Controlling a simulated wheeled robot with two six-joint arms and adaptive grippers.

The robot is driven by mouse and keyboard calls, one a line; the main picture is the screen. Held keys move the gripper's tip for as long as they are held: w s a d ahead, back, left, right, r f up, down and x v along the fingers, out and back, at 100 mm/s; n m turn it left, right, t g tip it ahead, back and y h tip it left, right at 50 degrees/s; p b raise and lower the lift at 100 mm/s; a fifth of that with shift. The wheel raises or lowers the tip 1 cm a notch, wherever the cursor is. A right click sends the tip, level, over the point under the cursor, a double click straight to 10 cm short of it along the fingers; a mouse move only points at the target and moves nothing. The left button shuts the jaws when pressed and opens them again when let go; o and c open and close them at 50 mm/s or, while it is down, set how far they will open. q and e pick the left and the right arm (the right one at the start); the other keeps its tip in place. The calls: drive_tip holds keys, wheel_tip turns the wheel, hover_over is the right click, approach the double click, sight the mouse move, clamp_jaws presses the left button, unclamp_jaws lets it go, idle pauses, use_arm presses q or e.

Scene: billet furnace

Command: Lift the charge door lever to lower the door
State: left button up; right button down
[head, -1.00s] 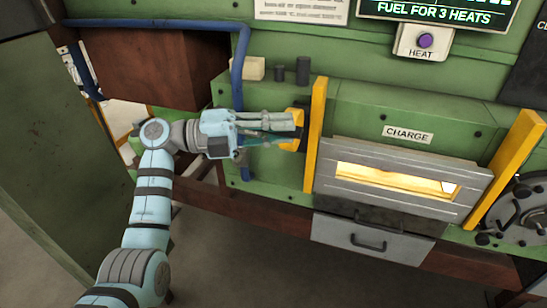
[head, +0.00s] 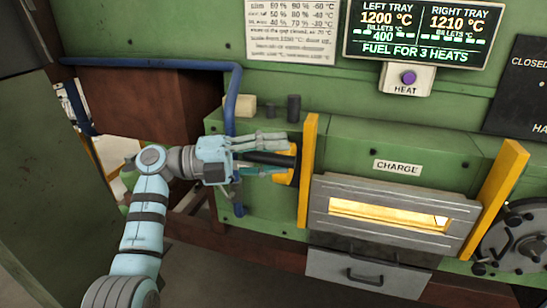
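The charge door lever (head: 270,158) is a dark bar in front of a yellow mount (head: 291,165), left of the left yellow door post. My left gripper (head: 262,156) is at the lever, with one finger above the bar and one below. The fingers look spread around it; whether either touches it is hard to tell. The charge door (head: 389,194) is a grey ribbed panel under the CHARGE label, with a bright glowing slot across its middle. My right gripper is not in view.
Yellow posts (head: 308,170) (head: 497,198) flank the door. A grey drawer (head: 366,274) hangs below it. A blue pipe (head: 231,100), a pale block (head: 240,106) and dark pegs (head: 293,108) are near my gripper. A HEAT button (head: 408,78) and display (head: 420,30) are above.

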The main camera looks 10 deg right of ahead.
use_arm(q)
drive_tip(key=shift+w+f, duration=0.1)
drive_tip(key=shift+w, duration=0.1)
